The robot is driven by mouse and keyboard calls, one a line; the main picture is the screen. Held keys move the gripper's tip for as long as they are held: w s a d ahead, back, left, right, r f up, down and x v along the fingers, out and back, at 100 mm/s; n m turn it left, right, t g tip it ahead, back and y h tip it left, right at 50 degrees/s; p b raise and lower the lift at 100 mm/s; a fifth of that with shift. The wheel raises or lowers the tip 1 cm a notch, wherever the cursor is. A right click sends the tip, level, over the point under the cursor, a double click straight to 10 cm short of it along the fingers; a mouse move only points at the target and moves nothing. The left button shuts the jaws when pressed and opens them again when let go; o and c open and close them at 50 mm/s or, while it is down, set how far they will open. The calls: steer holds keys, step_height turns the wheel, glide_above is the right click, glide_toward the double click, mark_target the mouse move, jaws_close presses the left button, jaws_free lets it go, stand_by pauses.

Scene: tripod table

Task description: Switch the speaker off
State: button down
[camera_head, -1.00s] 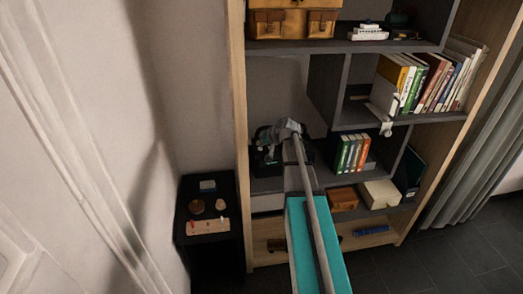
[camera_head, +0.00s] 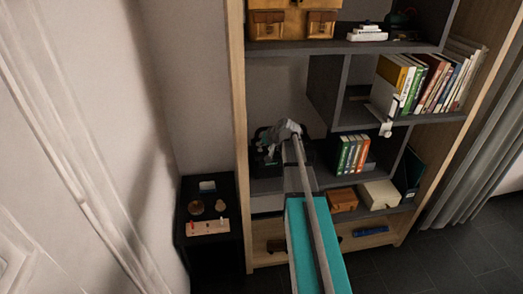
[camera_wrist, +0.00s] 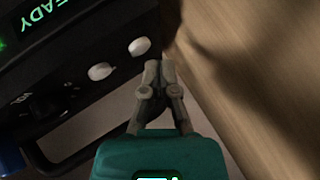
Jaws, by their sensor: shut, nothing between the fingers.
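The speaker (camera_wrist: 65,72) is a black box filling the left of the wrist view, with green lit letters ending in "ADY" at the top left. Two pale round knobs or buttons (camera_wrist: 139,47) (camera_wrist: 101,71) and a dark knob (camera_wrist: 45,105) stand on its face. My gripper (camera_wrist: 159,72) is shut and empty, its tips just right of and below the nearer pale knob. I cannot tell whether they touch. In the head view my gripper (camera_head: 288,129) is in the shelf bay, partly hiding a black object (camera_head: 263,138), probably the speaker.
The wooden shelf side (camera_wrist: 240,80) is close on the right in the wrist view. In the head view, books (camera_head: 350,152) stand right of my arm, with a brown box (camera_head: 343,199) below. A small black table (camera_head: 188,260) stands at left.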

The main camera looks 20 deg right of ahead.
mark_target(260, 150)
steer(key=shift+w+f+b, duration=0.1)
steer(key=shift+f+b, duration=0.7)
stand_by(1.1)
steer(key=shift+r, duration=0.2)
steer(key=shift+r+p, duration=0.65)
steer(key=shift+p, duration=0.2)
step_height(260, 150, up, 5)
steer(key=p, duration=0.5)
stand_by(0.4)
stand_by(0.8)
